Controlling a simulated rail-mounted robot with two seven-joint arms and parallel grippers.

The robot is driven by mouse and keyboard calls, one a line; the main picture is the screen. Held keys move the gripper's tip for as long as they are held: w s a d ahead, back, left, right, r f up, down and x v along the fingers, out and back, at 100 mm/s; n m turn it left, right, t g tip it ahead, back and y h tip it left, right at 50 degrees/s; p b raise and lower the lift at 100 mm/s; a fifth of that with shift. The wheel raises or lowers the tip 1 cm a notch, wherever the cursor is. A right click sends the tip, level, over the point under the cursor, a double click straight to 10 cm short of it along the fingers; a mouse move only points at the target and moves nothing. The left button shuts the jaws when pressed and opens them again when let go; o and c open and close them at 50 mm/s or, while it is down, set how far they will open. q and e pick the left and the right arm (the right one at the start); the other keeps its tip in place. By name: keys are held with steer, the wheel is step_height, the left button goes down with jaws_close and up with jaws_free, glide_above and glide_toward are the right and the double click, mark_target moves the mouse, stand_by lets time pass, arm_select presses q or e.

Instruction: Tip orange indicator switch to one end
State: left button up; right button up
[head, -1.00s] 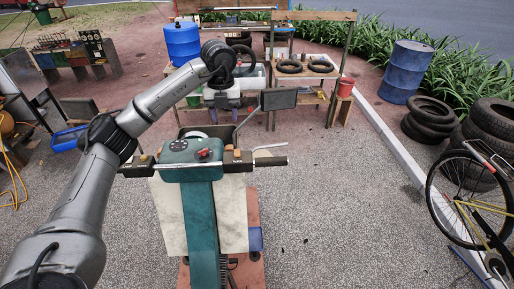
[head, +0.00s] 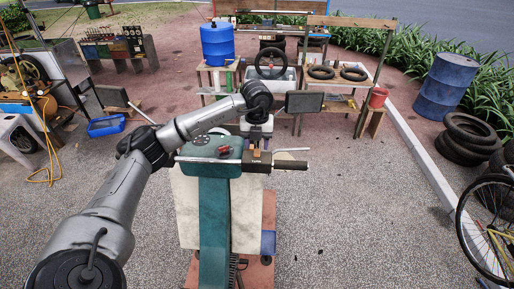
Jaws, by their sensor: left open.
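A green scooter-like cart (head: 214,215) stands in front of me, with a green dashboard (head: 205,158) and handlebars. A small orange-brown piece (head: 257,155), likely the orange indicator switch, sits by the right handlebar grip (head: 290,166). It is too small to tell which way it is tipped. My left gripper (head: 256,146) points down just above and behind this piece. It is open; its fingertips are small and partly hidden, and I cannot tell whether they touch the piece. My right gripper is not in view.
A red knob (head: 224,150) sits on the dashboard. A mirror (head: 304,102) stands up right of my left gripper, and a lever (head: 292,150) lies ahead of the grip. A workbench (head: 340,88) and a blue barrel (head: 445,86) stand behind.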

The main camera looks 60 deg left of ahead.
mark_target(257, 153)
arm_select(q)
steer(key=shift+f, duration=1.3)
